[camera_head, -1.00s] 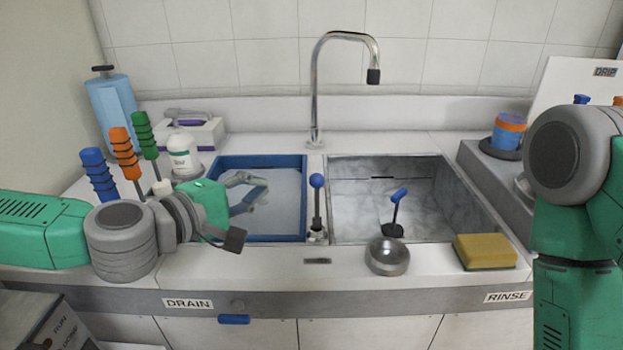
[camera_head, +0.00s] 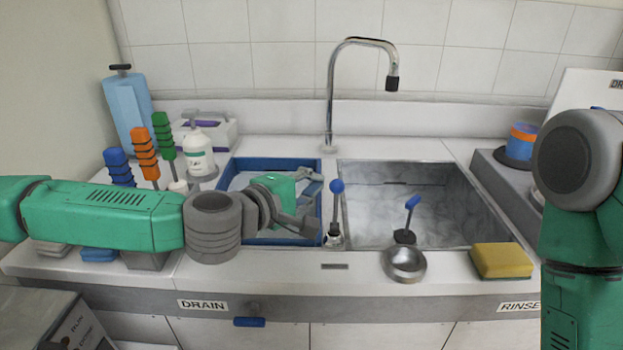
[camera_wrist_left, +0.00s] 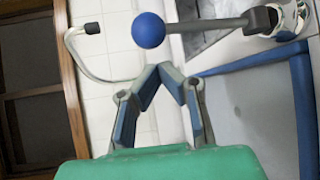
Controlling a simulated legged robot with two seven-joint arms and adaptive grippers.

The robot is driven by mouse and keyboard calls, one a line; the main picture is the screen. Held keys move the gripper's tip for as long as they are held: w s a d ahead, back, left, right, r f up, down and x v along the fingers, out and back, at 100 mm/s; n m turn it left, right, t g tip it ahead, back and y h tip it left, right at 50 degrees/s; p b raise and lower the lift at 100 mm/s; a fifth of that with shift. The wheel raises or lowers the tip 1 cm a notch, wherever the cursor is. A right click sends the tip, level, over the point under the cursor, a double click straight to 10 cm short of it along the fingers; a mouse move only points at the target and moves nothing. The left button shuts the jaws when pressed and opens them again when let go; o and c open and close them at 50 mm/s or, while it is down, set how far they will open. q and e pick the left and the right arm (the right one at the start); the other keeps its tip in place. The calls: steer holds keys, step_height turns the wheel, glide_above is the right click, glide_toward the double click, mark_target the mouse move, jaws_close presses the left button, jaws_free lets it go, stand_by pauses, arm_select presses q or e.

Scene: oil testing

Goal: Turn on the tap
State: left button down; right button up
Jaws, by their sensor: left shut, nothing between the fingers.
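The tap (camera_head: 331,90) is a chrome gooseneck spout standing behind the sinks. A thin lever with a blue ball knob (camera_head: 337,187) stands nearly upright on the divider between the two basins. My left gripper (camera_head: 314,183) is over the left basin, just left of the knob, with its fingers shut and empty. In the left wrist view the fingertips (camera_wrist_left: 160,68) meet just short of the blue knob (camera_wrist_left: 148,30), and the tap spout (camera_wrist_left: 100,70) shows behind. I cannot tell whether they touch the knob. My right arm is at the right edge; its gripper is out of view.
A second blue-tipped handle (camera_head: 412,203) stands at the right basin's front, behind a metal bowl (camera_head: 404,264). A yellow sponge (camera_head: 501,261) lies right of it.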

arm_select(q)
steer(key=s+a+f+m+t+h+b, duration=0.1)
steer(key=s+f+m+t+h+b, duration=0.1)
steer(key=s+b, duration=0.4)
steer(key=s+a+f+m+t+h+b, duration=0.1)
steer(key=s+f+m+t+h+b, duration=0.1)
steer(key=s+b, duration=0.5)
steer(key=f+m+h+b, duration=0.1)
steer(key=m+b, duration=0.1)
steer(key=b, duration=0.4)
steer(key=shift+a+f+m+h, duration=0.2)
steer(key=shift+f+m+h, duration=0.1)
steer(key=shift+f+m, duration=0.1)
arm_select(e)
step_height(320, 180, down, 19)
steer(key=shift+s+d, duration=0.25)
steer(key=shift+d, duration=0.05)
